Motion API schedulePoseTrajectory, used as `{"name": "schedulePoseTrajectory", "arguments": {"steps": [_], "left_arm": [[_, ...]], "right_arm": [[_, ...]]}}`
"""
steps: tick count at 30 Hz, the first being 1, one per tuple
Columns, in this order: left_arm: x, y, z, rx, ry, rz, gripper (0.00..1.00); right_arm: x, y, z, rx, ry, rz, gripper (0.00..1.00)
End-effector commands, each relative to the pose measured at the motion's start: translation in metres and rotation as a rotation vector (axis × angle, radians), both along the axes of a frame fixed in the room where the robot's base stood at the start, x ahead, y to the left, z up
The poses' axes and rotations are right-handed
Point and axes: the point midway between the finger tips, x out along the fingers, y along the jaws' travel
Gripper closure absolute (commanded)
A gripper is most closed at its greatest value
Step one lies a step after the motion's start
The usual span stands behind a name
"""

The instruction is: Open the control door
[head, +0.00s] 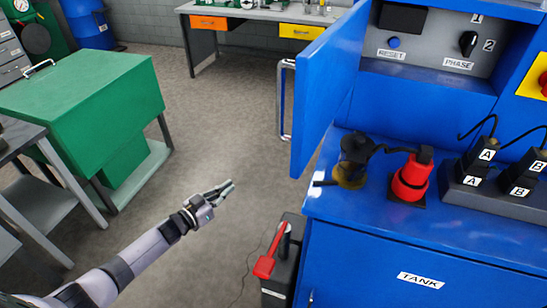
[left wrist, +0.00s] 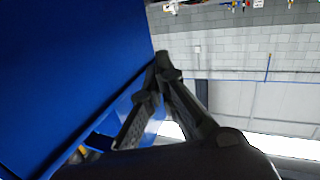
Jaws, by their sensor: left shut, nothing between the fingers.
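The blue control door (head: 328,88) stands swung open on the left side of the blue cabinet in the head view. Its metal handle (head: 284,100) is on the door's left face. Behind it the control panel (head: 430,45) shows a RESET button (head: 394,42) and a PHASE knob (head: 467,43). My left gripper (head: 229,186) is shut and empty, over the floor, left of and below the door, apart from it. In the left wrist view the gripper's fingers (left wrist: 161,58) meet at the tips, with a blue surface (left wrist: 70,60) at left. My right gripper is not in view.
A blue counter (head: 425,232) marked TANK carries a red device (head: 410,178), a dark device (head: 355,160) and black plugs. A dark box with a red lever (head: 270,258) stands beside it. A green cart (head: 85,95) is at left. Open floor lies between.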

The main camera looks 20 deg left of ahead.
Motion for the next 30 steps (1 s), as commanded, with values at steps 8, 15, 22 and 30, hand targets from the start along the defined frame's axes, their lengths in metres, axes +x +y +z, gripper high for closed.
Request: {"name": "schedulePoseTrajectory", "arguments": {"steps": [8,15,22,30], "left_arm": [[-0.042,-0.063,0.295,-0.134,-0.317,-0.771,1.00],[-0.152,-0.078,0.367,-0.055,-0.142,-1.253,1.00],[-0.177,-0.085,0.375,-0.033,-0.075,-1.337,1.00],[-0.185,-0.134,0.378,-0.037,-0.079,-1.336,1.00]], "right_arm": [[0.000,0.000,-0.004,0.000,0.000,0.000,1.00],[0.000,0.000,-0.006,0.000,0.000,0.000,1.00],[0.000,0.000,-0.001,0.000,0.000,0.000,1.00],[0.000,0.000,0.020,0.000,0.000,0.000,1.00]]}}
